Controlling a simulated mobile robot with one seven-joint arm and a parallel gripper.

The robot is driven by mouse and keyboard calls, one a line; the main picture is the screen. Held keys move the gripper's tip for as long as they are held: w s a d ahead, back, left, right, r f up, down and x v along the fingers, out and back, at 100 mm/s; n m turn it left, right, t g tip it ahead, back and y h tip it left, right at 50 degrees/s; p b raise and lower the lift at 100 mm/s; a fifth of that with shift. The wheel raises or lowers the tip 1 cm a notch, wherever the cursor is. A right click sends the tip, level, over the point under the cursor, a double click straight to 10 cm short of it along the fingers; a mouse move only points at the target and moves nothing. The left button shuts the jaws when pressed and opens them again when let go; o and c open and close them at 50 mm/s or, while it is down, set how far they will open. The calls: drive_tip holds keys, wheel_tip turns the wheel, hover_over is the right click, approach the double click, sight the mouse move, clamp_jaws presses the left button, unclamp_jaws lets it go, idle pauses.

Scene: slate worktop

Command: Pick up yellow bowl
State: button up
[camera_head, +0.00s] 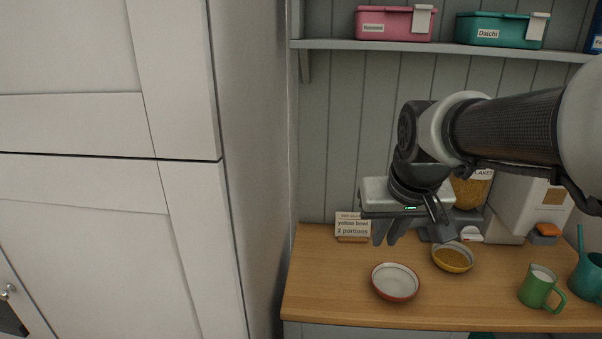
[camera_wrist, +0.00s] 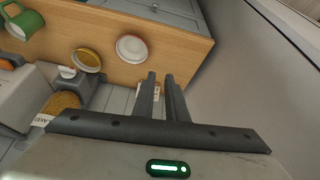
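The yellow bowl (camera_head: 453,266) stands upright on the wooden worktop below my arm, with golden-brown contents inside. It also shows in the wrist view (camera_wrist: 98,67), left of the fingers. My gripper (camera_head: 387,238) hangs above the back of the worktop, up and left of the yellow bowl in the head view and apart from it. Its two fingers show a narrow gap between them in the wrist view (camera_wrist: 161,76), with nothing held. A small card (camera_head: 352,225) reading "yellow bowl 2 portions" stands at the back.
A red-rimmed white bowl (camera_head: 396,293), empty, stands left of the yellow bowl. A green mug (camera_head: 536,290) and teal watering can (camera_head: 588,279) are to the right. A flakes dispenser (camera_head: 470,190) stands behind. A white cabinet (camera_head: 110,200) fills the left; a shelf (camera_head: 450,47) runs above.

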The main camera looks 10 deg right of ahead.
drive_tip(key=w+d+f+h+b, duration=0.2)
drive_tip(key=w+d+f, duration=0.4)
drive_tip(key=d+f, duration=0.2)
drive_tip(key=w+d+f+g+h+b, duration=0.1)
drive_tip(key=w+d+f+h+b, duration=0.1)
drive_tip(key=w+d+f, duration=0.5)
drive_tip(key=w+d+f+h+b, duration=0.1)
drive_tip(key=w+d+f+b, duration=0.1)
drive_tip(key=w+d+f, duration=0.5)
drive_tip(key=shift+d+f+g+h, duration=0.2)
drive_tip(key=shift+d+f, duration=0.55)
drive_tip(key=shift+d, duration=0.3)
drive_tip(key=shift+d+f+g+h, duration=0.2)
drive_tip(key=shift+d+f, duration=0.5)
drive_tip(key=shift+d, duration=0.35)
drive_tip(key=shift+w+x, duration=0.15)
drive_tip(key=shift+x, duration=1.4)
drive_tip(key=shift+w+x, duration=0.2)
drive_tip(key=shift+x, duration=1.35)
drive_tip(key=shift+d+r, duration=0.1)
drive_tip(key=shift+r, duration=0.05)
clamp_jaws()
drive_tip(key=shift+r, duration=0.1)
